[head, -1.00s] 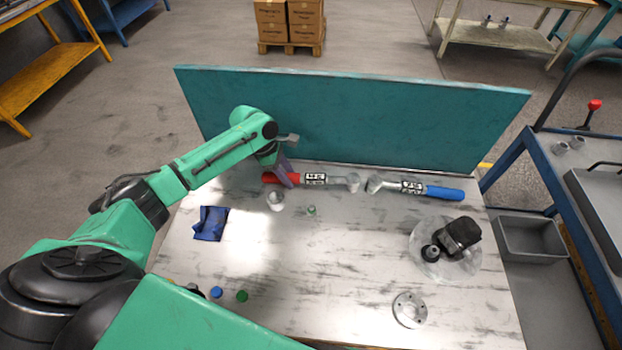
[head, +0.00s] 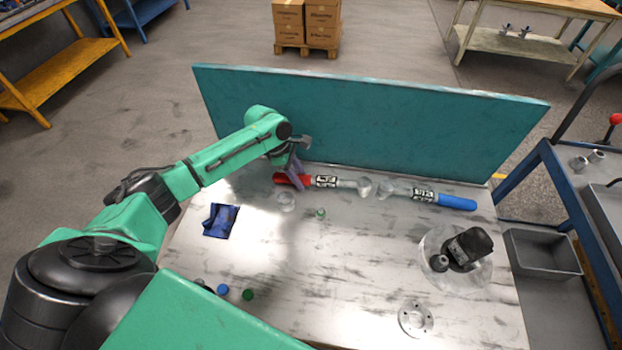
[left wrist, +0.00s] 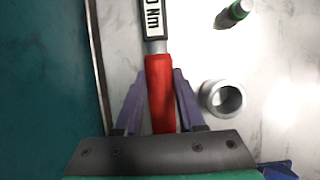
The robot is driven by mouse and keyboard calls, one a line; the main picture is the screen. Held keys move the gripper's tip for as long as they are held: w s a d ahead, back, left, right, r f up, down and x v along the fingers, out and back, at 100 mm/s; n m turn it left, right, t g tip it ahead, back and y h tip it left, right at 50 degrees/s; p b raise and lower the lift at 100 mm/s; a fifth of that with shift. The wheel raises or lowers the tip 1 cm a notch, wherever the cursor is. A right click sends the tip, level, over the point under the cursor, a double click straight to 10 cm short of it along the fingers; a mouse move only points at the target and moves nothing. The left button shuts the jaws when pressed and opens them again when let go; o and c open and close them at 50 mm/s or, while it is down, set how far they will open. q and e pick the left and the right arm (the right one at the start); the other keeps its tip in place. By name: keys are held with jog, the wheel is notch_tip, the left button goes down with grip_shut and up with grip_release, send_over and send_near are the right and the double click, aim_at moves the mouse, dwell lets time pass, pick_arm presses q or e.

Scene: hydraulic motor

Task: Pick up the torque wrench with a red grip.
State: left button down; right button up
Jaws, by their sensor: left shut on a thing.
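The torque wrench with a red grip (head: 324,181) lies along the back of the table, its red end to the left, in the head view. My left gripper (head: 295,178) is at that red grip. In the left wrist view the red grip (left wrist: 160,90) runs between the two purple fingers of my left gripper (left wrist: 161,95), which is shut on it. The wrench still appears to be at table height. A second torque wrench with a blue grip (head: 457,202) lies to its right. My right gripper is not in view.
A teal panel (head: 380,120) stands along the table's back edge, close behind the wrenches. A metal ring (head: 286,201) and a green-capped item (head: 320,213) lie near the gripper. A blue piece (head: 220,221), a black motor part (head: 470,245) and a flange (head: 415,319) are farther off.

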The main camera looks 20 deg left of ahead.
pick_arm(q)
notch_tip(320, 180, up, 20)
jog(key=shift+b, duration=0.4)
jog(key=c, duration=1.2)
grip_release()
grip_shut()
